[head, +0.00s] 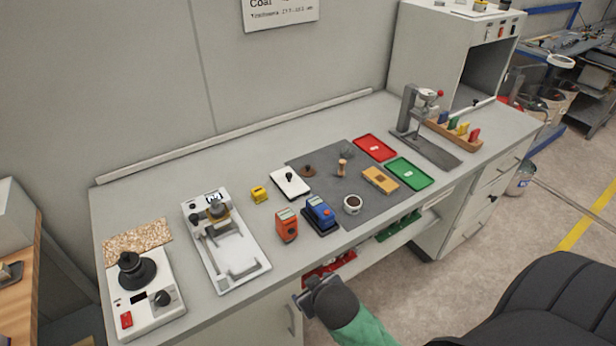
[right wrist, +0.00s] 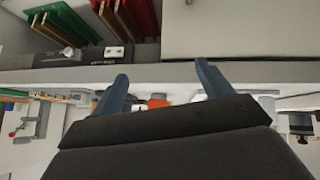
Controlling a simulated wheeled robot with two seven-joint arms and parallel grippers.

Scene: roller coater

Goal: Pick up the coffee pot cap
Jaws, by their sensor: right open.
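A small round brown lid with a dark knob (head: 307,171) lies on the grey mat (head: 275,226); it may be the coffee pot cap, but it is too small to be sure. My right gripper (head: 308,300) is low in front of the bench's front edge, well apart from the lid. In the right wrist view its two blue-grey fingers (right wrist: 162,85) stand apart with nothing held between them. The lid cannot be made out in that view. My left gripper is not in view.
Near the bench front stand an orange device (head: 286,225), a blue device (head: 320,213) and a dark-filled cup (head: 352,204). A white plate with a black knob (head: 290,183) lies beside the lid. Red (head: 375,147) and green (head: 409,173) trays lie right.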

